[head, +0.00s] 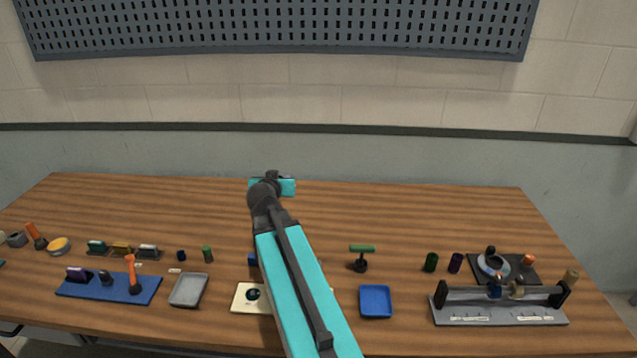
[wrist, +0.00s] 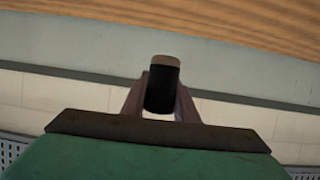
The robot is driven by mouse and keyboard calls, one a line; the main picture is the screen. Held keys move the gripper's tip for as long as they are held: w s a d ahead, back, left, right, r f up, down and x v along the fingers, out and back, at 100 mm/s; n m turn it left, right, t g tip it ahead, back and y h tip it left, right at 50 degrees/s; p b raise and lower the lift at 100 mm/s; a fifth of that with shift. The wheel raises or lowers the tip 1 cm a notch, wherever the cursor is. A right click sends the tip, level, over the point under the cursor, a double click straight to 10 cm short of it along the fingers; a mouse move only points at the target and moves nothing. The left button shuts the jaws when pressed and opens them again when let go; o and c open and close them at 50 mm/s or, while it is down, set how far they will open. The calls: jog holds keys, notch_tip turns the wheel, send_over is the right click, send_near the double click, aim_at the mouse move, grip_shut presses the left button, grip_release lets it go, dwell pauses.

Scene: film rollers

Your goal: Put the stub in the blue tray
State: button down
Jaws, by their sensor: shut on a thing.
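The stub (wrist: 161,88), a short dark cylinder with a pale tan end, sits between the two fingers of my gripper (wrist: 160,104) in the wrist view. My gripper is shut on it, and the wall and table edge show behind it. In the head view my arm reaches out over the table and its own links hide the fingers and the stub. The blue tray (head: 376,301) is a small square dish near the table's front edge, to the right of my arm. It looks empty and stands apart from my gripper.
A green-topped stand (head: 361,257) is behind the blue tray. Dark green (head: 431,262) and purple (head: 456,262) cylinders stand right of it, near a grey roller rig (head: 498,309). A grey tray (head: 188,290) and blue board (head: 110,289) lie left. The table's back is largely clear.

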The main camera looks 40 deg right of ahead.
jog(key=w+a+r+n+t+y, duration=0.1)
jog(key=w+a+r+n+y, duration=0.2)
jog(key=a, duration=0.9)
jog(key=w+a+r+n+t+y, duration=0.2)
jog(key=w+a+r+n+y, duration=0.1)
jog(key=a, duration=1)
jog(key=w+a+r+n+t+y, duration=0.1)
jog(key=w+a+r+n+y, duration=0.2)
jog(key=a, duration=1)
jog(key=shift+w+a+r+n+y, duration=0.15)
jog(key=shift+w+r+n+y, duration=0.15)
jog(key=shift+w+r+y, duration=0.3)
